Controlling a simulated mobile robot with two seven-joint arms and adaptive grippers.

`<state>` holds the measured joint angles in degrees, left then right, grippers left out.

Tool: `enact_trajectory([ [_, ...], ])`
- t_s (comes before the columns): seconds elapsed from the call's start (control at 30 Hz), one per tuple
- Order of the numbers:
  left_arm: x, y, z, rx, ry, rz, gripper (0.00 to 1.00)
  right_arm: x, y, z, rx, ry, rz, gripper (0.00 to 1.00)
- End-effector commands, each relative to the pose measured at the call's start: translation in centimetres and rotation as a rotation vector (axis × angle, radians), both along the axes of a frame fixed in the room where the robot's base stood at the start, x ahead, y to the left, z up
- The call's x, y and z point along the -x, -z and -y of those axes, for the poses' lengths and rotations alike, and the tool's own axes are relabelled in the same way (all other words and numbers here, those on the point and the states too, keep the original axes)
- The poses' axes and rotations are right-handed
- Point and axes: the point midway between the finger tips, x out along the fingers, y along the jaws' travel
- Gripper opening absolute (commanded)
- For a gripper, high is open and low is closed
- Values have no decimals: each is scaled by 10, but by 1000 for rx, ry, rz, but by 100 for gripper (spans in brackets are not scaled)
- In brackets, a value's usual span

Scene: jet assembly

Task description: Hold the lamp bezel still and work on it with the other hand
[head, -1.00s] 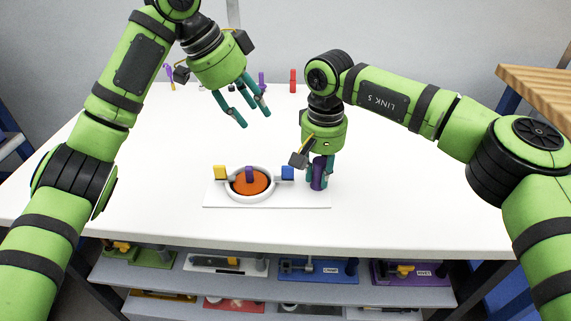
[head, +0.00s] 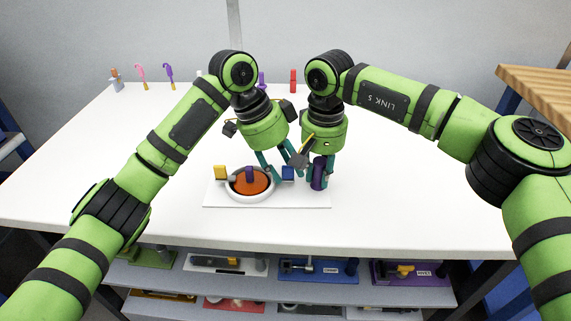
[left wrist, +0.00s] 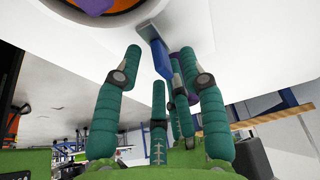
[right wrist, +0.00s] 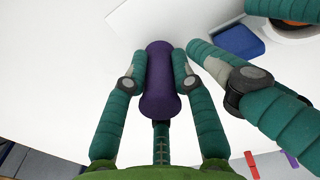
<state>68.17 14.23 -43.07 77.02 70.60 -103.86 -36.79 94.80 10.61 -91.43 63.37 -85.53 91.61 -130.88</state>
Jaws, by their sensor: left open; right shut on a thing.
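The lamp bezel is a white ring (head: 231,194) around an orange disc (head: 261,186) on a white base plate (head: 290,202). A purple block (head: 249,174) stands on the disc. A yellow tab (head: 220,172) sits at its left and a blue tab (head: 288,173) at its right. My right gripper (head: 318,180) is shut on an upright purple cylinder (right wrist: 159,85) at the plate's right end. My left gripper (head: 276,172) is open beside the blue tab, which lies between its fingers in the left wrist view (left wrist: 163,60). Whether the fingers touch it I cannot tell.
The two grippers are very close together. Small coloured items, including a red one (head: 293,80) and a purple hook (head: 168,73), stand along the table's back edge. A shelf with several fixtures (head: 318,270) is below the front edge. The table's right side is clear.

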Motion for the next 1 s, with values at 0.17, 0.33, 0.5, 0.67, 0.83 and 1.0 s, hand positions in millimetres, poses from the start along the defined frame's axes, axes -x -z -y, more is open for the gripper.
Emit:
enact_trajectory([
  [0.17,0,2,1,0,0,0,41,0,4,1,4,2,-4,0],
  [0.33,0,2,1,0,0,0,17,0,4,1,4,2,-3,0],
  [0.5,0,2,1,0,0,0,0,0,4,1,4,2,-3,0],
  [0.67,0,2,0,0,0,-1,0,0,4,1,4,2,-3,0],
  [0.83,1,2,-16,-1,-1,-3,0,0,4,1,4,2,-3,0],
  [1.0,2,1,-19,0,2,-1,0,0,4,2,4,3,-3,0],
])
